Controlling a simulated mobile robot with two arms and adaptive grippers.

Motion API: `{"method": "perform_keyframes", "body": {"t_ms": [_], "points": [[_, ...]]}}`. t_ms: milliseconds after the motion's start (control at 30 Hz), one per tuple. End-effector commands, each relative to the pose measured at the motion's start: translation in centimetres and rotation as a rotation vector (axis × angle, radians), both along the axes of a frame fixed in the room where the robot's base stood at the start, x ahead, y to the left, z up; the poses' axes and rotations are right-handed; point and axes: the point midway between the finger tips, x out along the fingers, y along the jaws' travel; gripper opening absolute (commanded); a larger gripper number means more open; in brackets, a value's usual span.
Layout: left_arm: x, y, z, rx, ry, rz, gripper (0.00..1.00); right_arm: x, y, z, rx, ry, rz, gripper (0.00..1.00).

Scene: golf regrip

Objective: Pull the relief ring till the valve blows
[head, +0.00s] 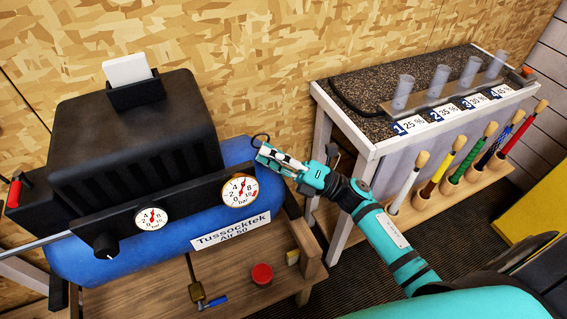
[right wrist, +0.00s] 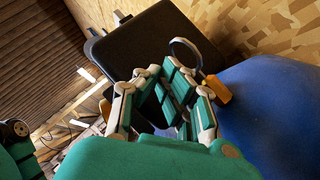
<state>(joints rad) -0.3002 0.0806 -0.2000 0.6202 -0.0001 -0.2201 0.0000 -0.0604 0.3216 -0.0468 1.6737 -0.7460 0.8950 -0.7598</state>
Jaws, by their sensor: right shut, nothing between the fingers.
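The relief ring is a thin dark loop (head: 261,140) at the right end of the blue compressor tank (head: 115,258). In the right wrist view the ring (right wrist: 172,44) looks grey and stands just beyond my fingers, beside a small orange-yellow part (right wrist: 218,90), perhaps the valve. My right gripper (head: 267,154) is shut and empty, with its tips close to the ring. It also shows in the right wrist view (right wrist: 172,84). I cannot tell whether the fingers touch the ring. My left gripper is not in view.
The compressor carries a black housing (head: 135,130) and two gauges, the left (head: 151,219) and the right (head: 240,190). A red-topped round item (head: 262,273) is on the wooden stand below. A bench (head: 365,115) with clear tubes and several golf clubs stands to the right.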

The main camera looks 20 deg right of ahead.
Motion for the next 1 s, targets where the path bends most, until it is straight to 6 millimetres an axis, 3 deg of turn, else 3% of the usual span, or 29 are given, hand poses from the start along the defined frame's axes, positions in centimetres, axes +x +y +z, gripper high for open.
{"method": "perform_keyframes", "body": {"t_ms": [200,500,667,1000], "points": [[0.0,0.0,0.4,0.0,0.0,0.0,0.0,1.0,0.0,0.6,0.001,0.002,0.0,0.0],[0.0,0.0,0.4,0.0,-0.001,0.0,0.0,1.0,0.0,0.6,0.001,0.001,0.001,0.0],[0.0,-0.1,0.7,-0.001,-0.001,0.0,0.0,0.9,0.0,2.0,0.0,0.0,0.0,0.0],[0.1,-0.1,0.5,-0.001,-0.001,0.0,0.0,1.0,0.0,1.8,0.002,0.0,0.0,0.0]]}}
